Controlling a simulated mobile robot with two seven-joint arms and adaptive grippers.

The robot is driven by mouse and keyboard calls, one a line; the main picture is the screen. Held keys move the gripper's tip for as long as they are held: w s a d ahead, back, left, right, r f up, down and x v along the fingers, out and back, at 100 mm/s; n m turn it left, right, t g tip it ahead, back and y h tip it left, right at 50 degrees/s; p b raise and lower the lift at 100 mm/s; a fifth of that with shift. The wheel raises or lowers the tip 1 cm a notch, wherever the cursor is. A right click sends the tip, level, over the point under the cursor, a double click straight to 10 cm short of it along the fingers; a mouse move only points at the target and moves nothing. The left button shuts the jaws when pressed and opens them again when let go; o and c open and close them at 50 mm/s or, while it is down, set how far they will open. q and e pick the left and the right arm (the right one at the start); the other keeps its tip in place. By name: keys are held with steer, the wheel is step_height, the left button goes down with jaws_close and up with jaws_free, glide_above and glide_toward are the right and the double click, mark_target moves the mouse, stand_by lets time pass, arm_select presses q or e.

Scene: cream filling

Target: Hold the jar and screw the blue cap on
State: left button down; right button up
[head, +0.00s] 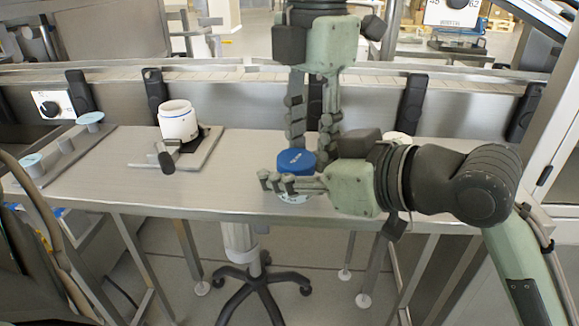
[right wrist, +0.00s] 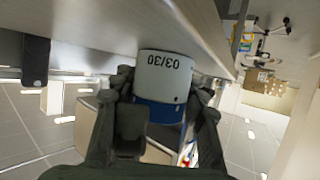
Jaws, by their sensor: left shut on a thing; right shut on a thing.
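The jar (head: 292,199) is white and stands upright near the front edge of the steel table; most of it is hidden in the head view. In the right wrist view it (right wrist: 166,66) is upside down, marked 03/30. The blue cap (head: 295,160) is on its top, also visible in the right wrist view (right wrist: 158,111). My left gripper (head: 312,150) points down from above, shut on the cap. My right gripper (head: 292,183) reaches in level from the right, shut on the jar just below the cap; it (right wrist: 163,92) also shows in its own wrist view.
Another white container (head: 178,120) stands on a metal fixture (head: 205,150) to the left. A rack at far left holds light blue round-topped pieces (head: 90,118). A rail and dark brackets (head: 412,100) run along the back. The tabletop between fixture and jar is clear.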

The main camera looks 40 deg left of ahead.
arm_select(q)
steer(key=shift+w+m, duration=0.1)
steer(key=shift+m, duration=1.1)
steer(key=shift+f, duration=0.1)
